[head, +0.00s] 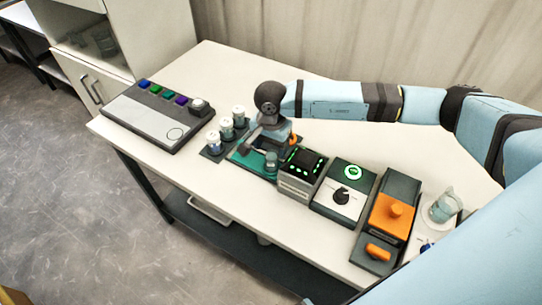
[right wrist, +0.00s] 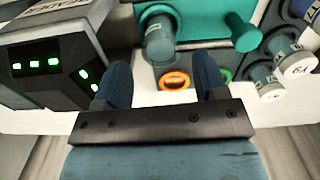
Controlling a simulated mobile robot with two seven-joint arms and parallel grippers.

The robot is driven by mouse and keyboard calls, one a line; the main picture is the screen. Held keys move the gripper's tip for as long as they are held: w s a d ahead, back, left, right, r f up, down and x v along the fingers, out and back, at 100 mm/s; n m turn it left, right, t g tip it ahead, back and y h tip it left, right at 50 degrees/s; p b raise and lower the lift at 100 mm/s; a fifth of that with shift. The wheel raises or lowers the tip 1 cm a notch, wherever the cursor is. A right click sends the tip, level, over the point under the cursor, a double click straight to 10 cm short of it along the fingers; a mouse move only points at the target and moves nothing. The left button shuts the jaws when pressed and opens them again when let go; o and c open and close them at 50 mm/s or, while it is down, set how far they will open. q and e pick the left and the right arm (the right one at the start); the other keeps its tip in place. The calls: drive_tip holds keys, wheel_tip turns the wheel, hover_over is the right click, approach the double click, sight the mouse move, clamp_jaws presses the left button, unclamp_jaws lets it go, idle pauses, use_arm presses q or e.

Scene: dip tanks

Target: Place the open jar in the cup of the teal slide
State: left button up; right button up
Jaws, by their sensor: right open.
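The teal slide (head: 243,158) lies near the middle of the table; its teal body also shows at the top of the right wrist view (right wrist: 200,18). A grey-teal jar (head: 271,160) stands at the slide's right end. It also shows in the right wrist view (right wrist: 158,42), where it appears to sit in a round seat on the slide; I cannot see inside it. My right gripper (head: 271,143) is low just behind the slide. In the right wrist view its fingers (right wrist: 161,68) are apart with nothing gripped; the jar is beyond them. My left gripper is not in view.
Several white-lidded jars (head: 227,128) stand left of the slide. A box with green lights (head: 302,170) stands close at its right. A dial unit (head: 343,192), an orange-topped unit (head: 392,211) and a glass beaker (head: 445,206) follow rightward. An orange ring (right wrist: 175,79) lies between my fingers' lines.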

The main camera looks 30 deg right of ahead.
wheel_tip(320, 180, up, 7)
drive_tip(key=shift+b, duration=0.45)
idle(0.3)
